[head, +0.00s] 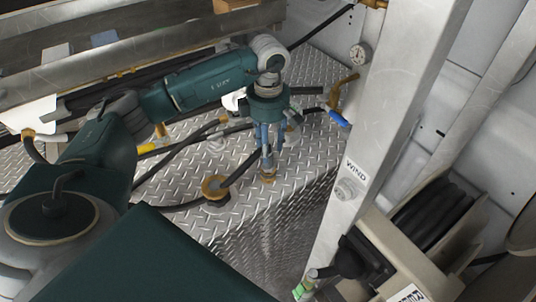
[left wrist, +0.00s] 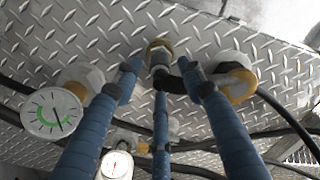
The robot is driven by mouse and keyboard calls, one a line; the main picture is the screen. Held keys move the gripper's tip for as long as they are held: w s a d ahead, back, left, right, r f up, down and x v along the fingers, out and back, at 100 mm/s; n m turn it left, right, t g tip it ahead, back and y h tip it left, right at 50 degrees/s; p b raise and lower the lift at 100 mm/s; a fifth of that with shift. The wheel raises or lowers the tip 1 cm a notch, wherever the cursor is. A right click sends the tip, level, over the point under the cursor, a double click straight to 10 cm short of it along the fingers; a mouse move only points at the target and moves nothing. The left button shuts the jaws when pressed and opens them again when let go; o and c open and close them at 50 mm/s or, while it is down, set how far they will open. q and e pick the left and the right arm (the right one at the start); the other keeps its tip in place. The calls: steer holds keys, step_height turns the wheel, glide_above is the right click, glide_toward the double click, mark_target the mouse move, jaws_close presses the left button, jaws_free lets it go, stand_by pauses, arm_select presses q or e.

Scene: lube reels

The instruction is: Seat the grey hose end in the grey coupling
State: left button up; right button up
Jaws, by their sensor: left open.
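My left gripper (head: 267,148) points down at the tread-plate deck, its blue fingers open and spread. In the left wrist view the fingers (left wrist: 160,76) surround a grey hose end (left wrist: 159,60) without visibly gripping it. A black hose bends away from it to the right. The hose end stands at a brass-ringed coupling (left wrist: 158,45) on the deck; this coupling also shows below the fingers in the head view (head: 268,177). The fingers partly hide the joint, so I cannot tell how deep the end sits. My right gripper is not in view.
Another brass-collared fitting (head: 215,188) with a black hose stands left of the gripper. A valve with a blue handle (head: 339,118) and a gauge (head: 360,53) are behind. A metal post (head: 385,110) and a hose reel (head: 430,215) stand at right.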

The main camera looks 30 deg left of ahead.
arm_select(q)
step_height(320, 180, up, 9)
steer(key=b, duration=0.2)
steer(key=shift+f, duration=0.15)
stand_by(0.3)
